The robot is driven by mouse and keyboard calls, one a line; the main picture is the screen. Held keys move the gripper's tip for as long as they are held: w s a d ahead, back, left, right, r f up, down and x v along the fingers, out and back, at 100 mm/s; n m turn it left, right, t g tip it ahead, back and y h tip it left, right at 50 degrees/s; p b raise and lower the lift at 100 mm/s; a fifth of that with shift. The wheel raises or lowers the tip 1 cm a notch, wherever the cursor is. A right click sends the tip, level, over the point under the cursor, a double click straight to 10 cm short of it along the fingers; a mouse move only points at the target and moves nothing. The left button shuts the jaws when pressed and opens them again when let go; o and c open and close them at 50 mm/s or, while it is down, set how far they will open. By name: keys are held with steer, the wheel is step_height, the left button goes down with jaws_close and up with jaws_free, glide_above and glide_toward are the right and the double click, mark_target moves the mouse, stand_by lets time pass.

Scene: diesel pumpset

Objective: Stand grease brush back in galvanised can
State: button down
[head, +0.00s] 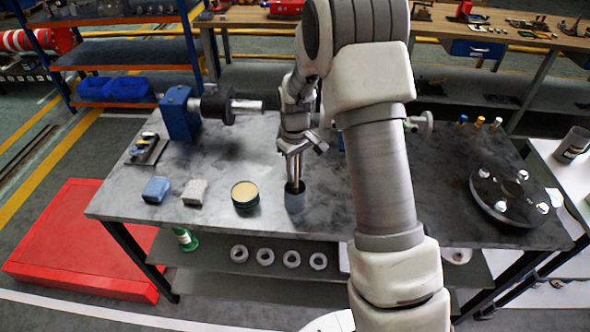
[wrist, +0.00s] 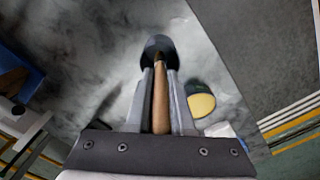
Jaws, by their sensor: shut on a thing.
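My gripper (wrist: 160,74) is shut on the wooden handle of the grease brush (wrist: 161,104), which lies lengthwise between the two fingers.
An open tin with tan contents (head: 245,194) stands left of the can. A grey block (head: 195,191) and blue block (head: 156,189) lie further left. A blue vice-like machine (head: 180,113) stands behind them. A round flanged plate (head: 514,193) is at the right.

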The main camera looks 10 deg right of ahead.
steer(key=shift+f, duration=0.1)
steer(key=c, duration=0.7)
jaws_free()
step_height(320, 180, up, 17)
steer(key=shift+r, duration=0.2)
stand_by(0.5)
steer(key=s+r+m+t, duration=0.3)
steer(key=s+r, duration=0.6)
steer(key=s, duration=0.4)
steer(key=s+f+m+t, duration=0.1)
steer(key=s+m+t, duration=0.1)
steer(key=s, duration=1.2)
steer(key=shift+t, duration=0.3)
